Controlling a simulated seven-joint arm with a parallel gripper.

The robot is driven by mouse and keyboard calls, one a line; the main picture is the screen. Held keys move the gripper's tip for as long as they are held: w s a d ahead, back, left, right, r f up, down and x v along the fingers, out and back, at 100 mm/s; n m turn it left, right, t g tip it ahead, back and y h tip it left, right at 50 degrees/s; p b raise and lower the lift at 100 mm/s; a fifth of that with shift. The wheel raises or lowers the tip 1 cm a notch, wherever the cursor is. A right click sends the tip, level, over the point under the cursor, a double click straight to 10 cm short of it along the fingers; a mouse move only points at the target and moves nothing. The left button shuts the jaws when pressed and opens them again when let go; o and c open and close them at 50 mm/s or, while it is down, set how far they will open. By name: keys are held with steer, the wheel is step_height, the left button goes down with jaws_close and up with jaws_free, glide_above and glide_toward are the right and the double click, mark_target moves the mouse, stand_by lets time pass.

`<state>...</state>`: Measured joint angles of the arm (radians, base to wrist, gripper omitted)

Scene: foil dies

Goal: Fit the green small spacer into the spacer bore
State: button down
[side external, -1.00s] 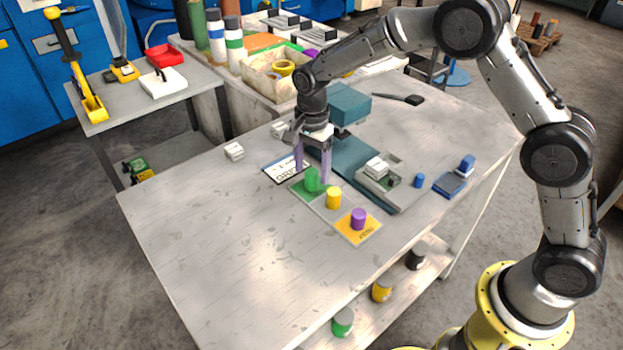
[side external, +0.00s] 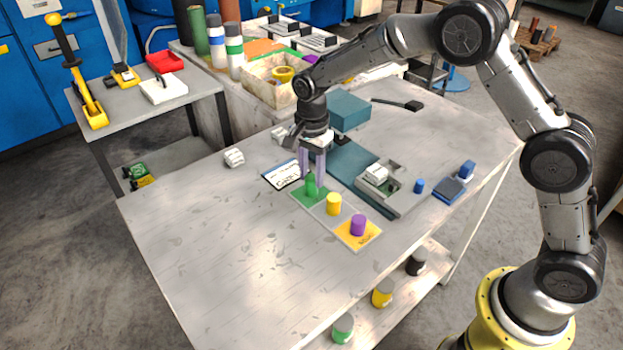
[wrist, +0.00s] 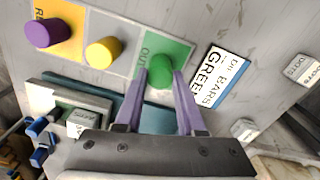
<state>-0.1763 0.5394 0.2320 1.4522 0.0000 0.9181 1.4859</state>
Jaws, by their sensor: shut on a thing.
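The green small spacer (side external: 311,185) stands on the green end of a marked strip (side external: 318,205), under my gripper. My gripper (side external: 313,174) points down with its two pale purple fingers closed on the sides of the spacer. In the wrist view the spacer (wrist: 159,70) sits between the fingertips (wrist: 160,76), over the green patch lettered "OUT". A grey fixture (side external: 402,200) lies to the right on a teal base, with a pale block and a small dark green recess in it. I cannot make out which opening is the spacer bore.
A yellow cylinder (side external: 334,204) and a purple cylinder (side external: 358,225) stand along the same strip. A lettered card (side external: 283,175) lies left of the gripper. A teal block (side external: 348,109) rises behind. A small blue cylinder (side external: 419,186) stands right of the fixture. The front left table is clear.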

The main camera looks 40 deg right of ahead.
mark_target(311, 177)
steer(key=shift+r, duration=0.5)
step_height(311, 177, up, 2)
steer(key=shift+r, duration=0.1)
steer(key=s+d+r+n, duration=0.1)
steer(key=s+r, duration=0.4)
steer(key=s, duration=0.2)
steer(key=s+d+r, duration=0.2)
steer(key=s+r, duration=0.3)
steer(key=s, duration=0.2)
steer(key=s+d+r, duration=0.3)
steer(key=s+d, duration=0.5)
steer(key=d, duration=0.3)
steer(key=shift+m, duration=0.5)
steer(key=shift+w+d+f, duration=0.6)
steer(key=shift+w+f, duration=1.6)
steer(key=shift+w+d+f, duration=0.65)
steer(key=shift+w+f, duration=1.6)
steer(key=shift+w+d+f, duration=0.6)
steer(key=shift+w+f, duration=1.6)
